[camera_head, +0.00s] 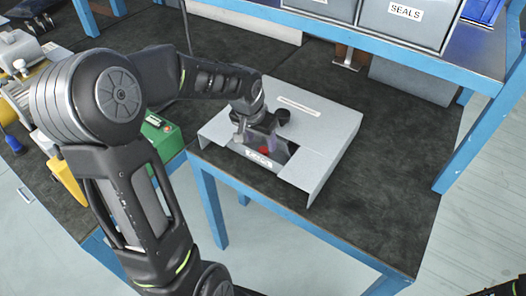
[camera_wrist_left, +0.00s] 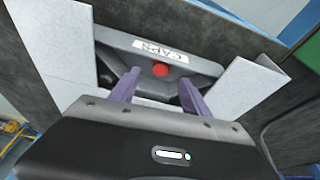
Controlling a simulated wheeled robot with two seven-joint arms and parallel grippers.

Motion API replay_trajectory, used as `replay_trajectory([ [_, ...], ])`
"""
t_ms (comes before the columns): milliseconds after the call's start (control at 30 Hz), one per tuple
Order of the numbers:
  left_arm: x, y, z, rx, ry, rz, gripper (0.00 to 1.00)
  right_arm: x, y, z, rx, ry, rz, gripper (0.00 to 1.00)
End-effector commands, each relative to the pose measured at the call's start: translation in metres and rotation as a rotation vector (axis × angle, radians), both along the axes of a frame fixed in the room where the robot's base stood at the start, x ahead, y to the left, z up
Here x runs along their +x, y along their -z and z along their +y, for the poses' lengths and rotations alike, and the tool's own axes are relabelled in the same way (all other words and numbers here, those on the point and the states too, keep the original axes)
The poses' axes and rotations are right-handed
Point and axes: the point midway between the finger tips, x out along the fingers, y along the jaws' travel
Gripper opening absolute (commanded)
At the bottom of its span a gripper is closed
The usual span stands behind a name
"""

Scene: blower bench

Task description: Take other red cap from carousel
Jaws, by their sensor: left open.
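A red cap (camera_head: 264,150) sits in the dark recess at the front of a light grey carousel housing (camera_head: 325,125) on the bench. In the left wrist view the red cap (camera_wrist_left: 160,69) lies just below a white label reading CAPS (camera_wrist_left: 160,51). My left gripper (camera_head: 257,140) reaches down into the housing's front opening, over the cap. Its two purple fingers (camera_wrist_left: 157,92) are spread apart with nothing between them, and the cap shows beyond the gap. Whether the fingers are level with the cap is hard to tell. Only a dark bit, maybe of my right arm, shows at the lower right corner.
The housing's side walls (camera_wrist_left: 240,88) flank the left gripper closely. A green box (camera_head: 160,135) and yellow items (camera_head: 65,180) stand at the left. A blue shelf (camera_head: 400,50) with a SEALS bin (camera_head: 405,22) hangs behind. The mat (camera_head: 385,195) right of the housing is clear.

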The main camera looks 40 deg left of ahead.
Motion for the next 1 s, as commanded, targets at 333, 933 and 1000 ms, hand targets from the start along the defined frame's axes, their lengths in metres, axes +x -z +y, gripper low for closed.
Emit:
replay_trajectory([
  [333, 0.011, 0.043, 0.003, -0.001, 0.0, 0.002, 0.55, 0.0, -0.005, 0.0, 0.0, 0.0, 0.0, 0.36],
  [933, 0.013, 0.046, 0.003, 0.0, 0.0, 0.0, 0.55, 0.0, -0.004, 0.0, 0.0, 0.0, 0.0, 0.36],
  [1000, 0.013, 0.046, 0.003, 0.0, 0.0, 0.0, 0.53, 0.0, -0.004, 0.0, 0.0, 0.0, 0.0, 0.36],
])
